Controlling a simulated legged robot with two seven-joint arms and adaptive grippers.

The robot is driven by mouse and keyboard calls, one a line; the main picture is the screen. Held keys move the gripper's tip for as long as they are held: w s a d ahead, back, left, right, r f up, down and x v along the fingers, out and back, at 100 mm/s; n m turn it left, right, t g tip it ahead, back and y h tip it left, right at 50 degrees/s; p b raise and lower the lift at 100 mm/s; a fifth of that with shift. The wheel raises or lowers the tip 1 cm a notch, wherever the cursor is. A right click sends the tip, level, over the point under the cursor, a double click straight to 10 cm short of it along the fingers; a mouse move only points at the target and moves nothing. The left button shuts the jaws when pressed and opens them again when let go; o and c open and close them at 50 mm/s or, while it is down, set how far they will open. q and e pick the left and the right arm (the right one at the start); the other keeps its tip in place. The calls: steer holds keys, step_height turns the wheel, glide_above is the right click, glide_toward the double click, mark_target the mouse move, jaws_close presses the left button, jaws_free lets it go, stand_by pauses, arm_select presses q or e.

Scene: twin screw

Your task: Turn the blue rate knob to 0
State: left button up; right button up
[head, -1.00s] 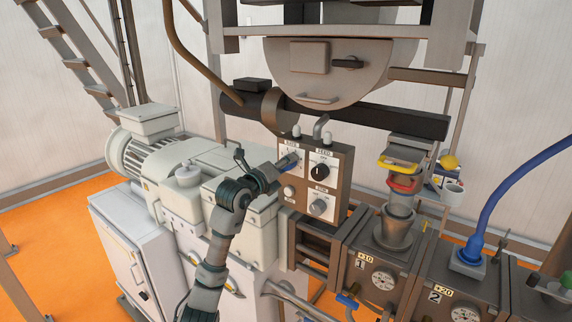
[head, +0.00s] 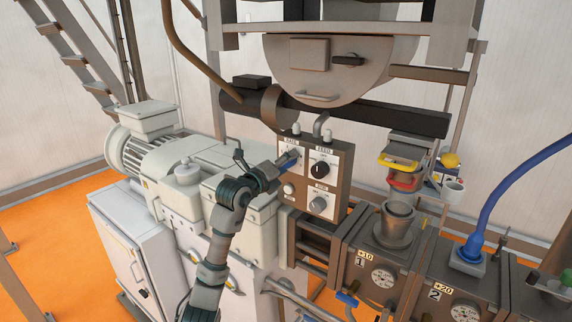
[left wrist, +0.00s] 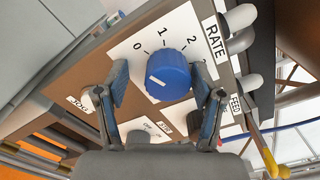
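The blue rate knob (left wrist: 168,75) sits on a white dial plate marked 0, 1 and 2 under the label RATE. A white mark shows on the left part of its face, on the side of the 0. My left gripper (left wrist: 161,92) is open, with one finger on each side of the knob; a gap shows between the left finger and the knob, and the right finger is close to it. In the head view my left gripper (head: 286,162) is at the upper left dial of the control box (head: 344,172) and largely hides the knob. My right gripper is not in view.
The feed knob (head: 319,170) is right of the rate dial, and a grey knob (head: 318,204) is below it. A white button (head: 289,189) sits under my gripper. A pale machine housing (head: 225,190) stands close beside my left arm.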

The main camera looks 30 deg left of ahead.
arm_select(q)
steer(key=shift+s+r, duration=0.15)
steer(key=shift+s, duration=0.05)
steer(key=s+a, duration=0.1)
steer(key=s, duration=1)
steer(key=shift+s+f, duration=0.2)
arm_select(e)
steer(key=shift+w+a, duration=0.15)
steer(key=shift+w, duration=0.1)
